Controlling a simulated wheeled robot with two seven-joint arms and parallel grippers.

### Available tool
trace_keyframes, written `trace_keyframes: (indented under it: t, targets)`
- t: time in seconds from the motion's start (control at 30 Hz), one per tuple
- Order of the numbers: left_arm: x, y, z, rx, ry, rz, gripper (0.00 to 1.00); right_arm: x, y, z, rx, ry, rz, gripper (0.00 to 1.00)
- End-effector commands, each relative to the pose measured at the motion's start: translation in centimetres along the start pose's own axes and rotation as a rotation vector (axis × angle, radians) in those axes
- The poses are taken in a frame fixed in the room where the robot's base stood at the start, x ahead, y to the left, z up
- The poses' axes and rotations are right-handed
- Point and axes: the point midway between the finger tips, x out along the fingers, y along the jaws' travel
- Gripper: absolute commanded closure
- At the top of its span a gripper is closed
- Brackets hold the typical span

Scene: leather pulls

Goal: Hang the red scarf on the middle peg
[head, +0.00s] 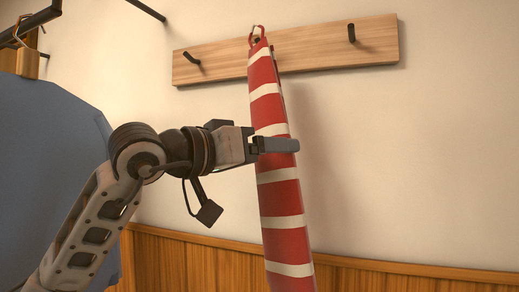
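The red scarf (281,196) has white stripes and hangs long and narrow, slightly tilted, with its lower end past the bottom edge of the view. A small loop (259,29) tops it, in front of the middle of the wooden peg board (309,49). The middle peg is mostly hidden behind the loop and scarf top; I cannot tell whether the loop is around it. My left gripper (276,145) comes in from the left, with a finger across the front of the scarf below the board, and appears shut on it. My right gripper is not in view.
The board's left peg (187,57) and right peg (351,33) are bare. A blue garment (48,165) on a hanger fills the left side, near my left arm. Wood panelling (180,262) runs along the lower wall. The wall to the right of the scarf is clear.

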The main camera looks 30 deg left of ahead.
Motion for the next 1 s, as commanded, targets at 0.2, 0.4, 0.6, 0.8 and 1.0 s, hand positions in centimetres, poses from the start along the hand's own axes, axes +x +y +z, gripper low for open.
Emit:
trace_keyframes:
  t: [0.2,0.4,0.6,0.8,1.0]
  targets:
    - [1.2,-0.7,-0.1,-0.002,0.000,0.000,0.50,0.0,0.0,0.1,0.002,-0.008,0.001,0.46]
    - [2.2,-1.3,-0.1,-0.002,0.001,0.001,0.50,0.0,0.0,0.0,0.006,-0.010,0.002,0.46]
    - [3.0,-1.9,0.6,-0.001,0.000,-0.001,0.50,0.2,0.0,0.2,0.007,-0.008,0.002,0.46]
    - [3.4,-2.3,1.2,0.000,0.000,-0.001,0.50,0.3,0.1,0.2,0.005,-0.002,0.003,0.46]
    - [3.6,-2.5,1.6,-0.003,-0.004,-0.002,0.50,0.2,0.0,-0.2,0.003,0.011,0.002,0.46]
